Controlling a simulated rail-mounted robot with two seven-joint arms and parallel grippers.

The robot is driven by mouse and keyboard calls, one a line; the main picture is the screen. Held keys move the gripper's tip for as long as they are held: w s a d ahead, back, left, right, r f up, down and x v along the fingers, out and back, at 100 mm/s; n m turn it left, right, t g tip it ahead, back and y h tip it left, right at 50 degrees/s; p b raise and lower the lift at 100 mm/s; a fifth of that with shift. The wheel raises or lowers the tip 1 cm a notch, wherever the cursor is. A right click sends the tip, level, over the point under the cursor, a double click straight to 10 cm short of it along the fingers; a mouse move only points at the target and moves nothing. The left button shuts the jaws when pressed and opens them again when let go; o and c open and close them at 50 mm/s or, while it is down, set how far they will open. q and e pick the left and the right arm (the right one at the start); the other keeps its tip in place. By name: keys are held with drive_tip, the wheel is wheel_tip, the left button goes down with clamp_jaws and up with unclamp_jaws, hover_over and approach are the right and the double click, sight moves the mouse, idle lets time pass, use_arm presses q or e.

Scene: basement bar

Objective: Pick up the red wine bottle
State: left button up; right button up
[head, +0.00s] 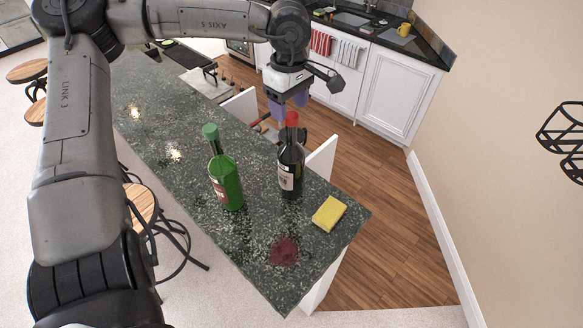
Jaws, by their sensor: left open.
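A dark wine bottle (291,170) with a red cap and a pale label stands upright near the right end of the dark stone counter (262,228). My left gripper (288,104) is open, with its bluish fingers pointing down. In the head view, its fingers appear at the level of the red cap, by the bottle's top. I cannot tell whether they touch the cap or are in front of or behind it. My right gripper is not in view.
A green bottle (226,182) stands to the left of the dark bottle. A yellow sponge (329,213) lies to its right, and a dark red stain (284,251) is nearer the front. Stools (140,205) stand along the counter's left side.

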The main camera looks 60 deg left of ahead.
sight(292, 115)
use_arm(q)
drive_tip(key=shift+w+f+p, duration=0.15)
drive_tip(key=shift+f+p, duration=0.2)
drive_tip(key=shift+f, duration=0.75)
drive_tip(key=shift+w+f+p, duration=0.1)
drive_tip(key=shift+f+p, duration=0.25)
drive_tip(key=shift+f, duration=1.5)
drive_tip(key=shift+c, duration=0.3)
drive_tip(key=c, duration=0.6)
clamp_jaws()
drive_tip(key=shift+r, duration=0.15)
